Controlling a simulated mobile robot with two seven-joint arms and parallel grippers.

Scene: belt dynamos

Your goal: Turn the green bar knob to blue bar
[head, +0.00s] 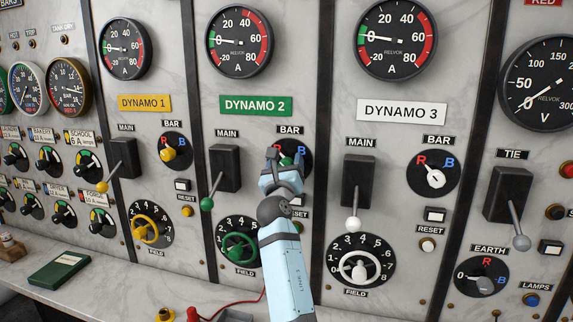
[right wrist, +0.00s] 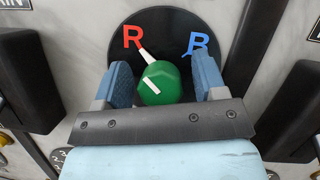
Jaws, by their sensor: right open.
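The green bar knob (right wrist: 160,84) sits on a round black dial (right wrist: 170,42) under the BAR label of DYNAMO 2. Its white pointer points up and left to the red R (right wrist: 132,37); the blue B (right wrist: 199,41) is at upper right. My right gripper (right wrist: 163,72) is open, with one finger on each side of the knob; a small gap shows on each side. In the head view my right gripper (head: 286,158) covers most of the dial and part of the knob. My left gripper is not in view.
The DYNAMO 2 main lever (head: 226,168) with a green ball stands left of the dial, and the DYNAMO 3 lever (head: 358,184) with a white ball stands right. The green field wheel (head: 239,246) is below. A green book (head: 59,270) lies on the ledge.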

